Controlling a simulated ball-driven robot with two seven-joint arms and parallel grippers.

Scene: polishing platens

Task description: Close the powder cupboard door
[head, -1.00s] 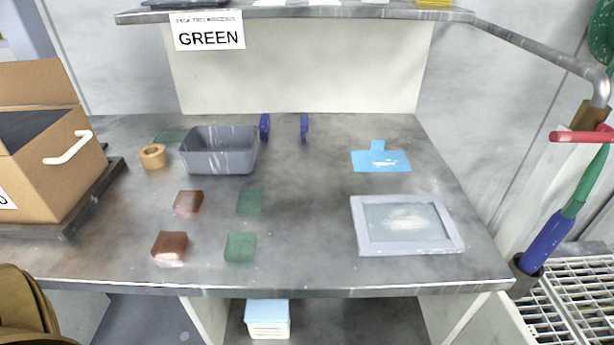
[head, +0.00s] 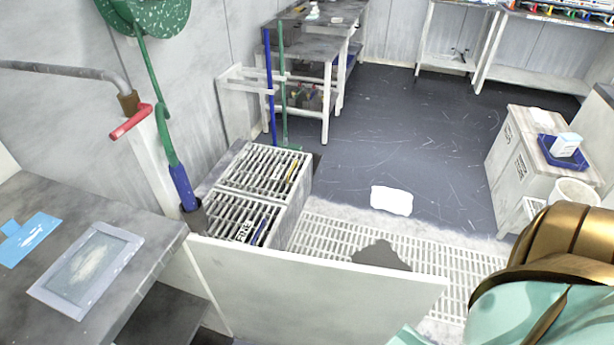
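A flat white panel (head: 310,294), which looks like the powder cupboard door, juts out to the right from beside the grey bench's right end in the head view. It appears to stand open, with its top edge in full view and its lower part cut off by the frame. No lettering on it shows, so I cannot confirm which cupboard it belongs to. A handle is not visible. Neither of my grippers is in view; only a gold and mint-green part of my own body shows at the lower right.
A slatted white crate (head: 262,172) stands behind the panel. A floor grating (head: 440,258) with a dark patch lies beyond it. A white cabinet (head: 512,160) stands at the right, with a bucket (head: 575,191) nearby. Dark floor (head: 400,130) is mostly open in the middle.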

